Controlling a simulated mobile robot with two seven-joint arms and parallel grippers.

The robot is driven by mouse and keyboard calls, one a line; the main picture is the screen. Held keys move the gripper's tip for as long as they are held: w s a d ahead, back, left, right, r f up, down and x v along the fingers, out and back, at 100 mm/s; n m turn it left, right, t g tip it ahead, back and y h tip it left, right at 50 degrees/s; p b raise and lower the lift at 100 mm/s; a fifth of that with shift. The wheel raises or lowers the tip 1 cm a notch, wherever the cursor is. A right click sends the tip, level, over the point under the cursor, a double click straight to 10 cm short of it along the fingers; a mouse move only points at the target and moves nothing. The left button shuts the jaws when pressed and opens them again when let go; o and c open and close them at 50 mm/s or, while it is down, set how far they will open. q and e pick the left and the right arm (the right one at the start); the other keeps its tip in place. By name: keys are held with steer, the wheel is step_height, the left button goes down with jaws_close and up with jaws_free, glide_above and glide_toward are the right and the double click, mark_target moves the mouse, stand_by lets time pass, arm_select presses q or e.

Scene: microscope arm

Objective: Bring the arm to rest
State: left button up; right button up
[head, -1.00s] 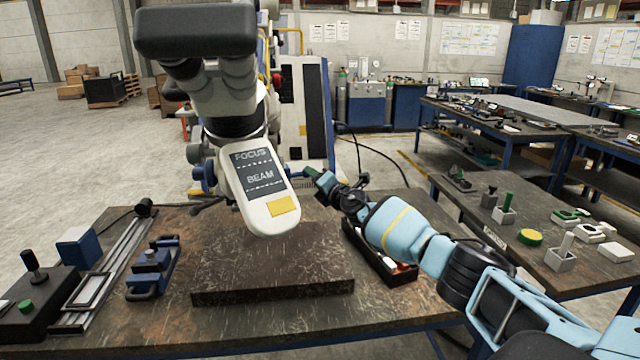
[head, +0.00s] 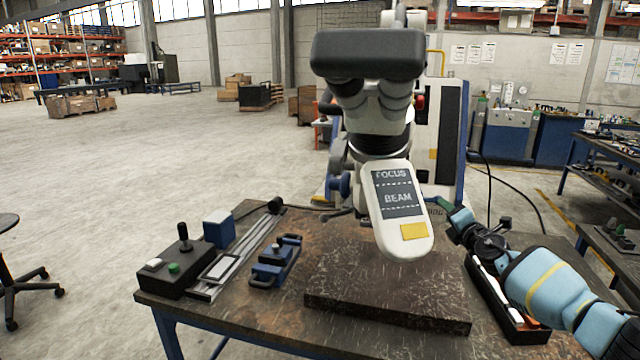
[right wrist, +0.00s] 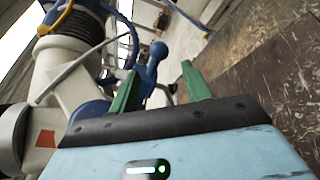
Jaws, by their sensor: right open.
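The white microscope arm (head: 403,238) hangs over the table, with a dark eyepiece head (head: 368,52) on top and a panel reading FOCUS and BEAM (head: 398,192). A dark slab (head: 385,285) lies below it on the table. A blue knob (head: 340,184) shows at the left of the microscope. My right gripper (head: 446,208) is just right of the panel housing, partly hidden at its tips. In the right wrist view its green fingers (right wrist: 160,88) are apart. A blue ball-ended handle (right wrist: 152,65) appears between them; contact cannot be told. My left gripper is out of view.
A control box with joystick (head: 180,268), a rail (head: 238,255) and a blue clamp-like fixture (head: 275,262) occupy the table's left side. A dark tray (head: 512,322) lies below my right arm. Open floor (head: 130,180) extends to the left.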

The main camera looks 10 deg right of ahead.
steer(key=s+a+f+m, duration=0.3)
steer(key=s+a+f, duration=0.1)
steer(key=a+f, duration=0.35)
steer(key=s+a+f+m, duration=0.3)
steer(key=s+a+f, duration=0.1)
steer(key=a+f, duration=0.35)
steer(key=s+a+f+m+g+h, duration=0.2)
steer(key=s+a+f+m+g, duration=0.4)
steer(key=s+f, duration=0.5)
steer(key=s+a+f+m+g+y, duration=0.1)
steer(key=s+f+m+g, duration=0.2)
steer(key=s, duration=0.8)
steer(key=s+a+f+m+g, duration=0.15)
steer(key=s+m, duration=0.25)
steer(key=s, duration=0.8)
steer(key=s+r+m+g+y, duration=0.25)
steer(key=s+g, duration=0.25)
steer(key=s, duration=1.2)
steer(key=w+a+f+t, duration=0.2)
steer(key=w+f+t, duration=0.4)
steer(key=f, duration=0.4)
steer(key=shift+f+m+t+y, duration=0.15)
steer(key=shift+m+t+y, duration=0.2)
steer(key=shift+t, duration=0.2)
steer(key=shift+d, duration=0.2)
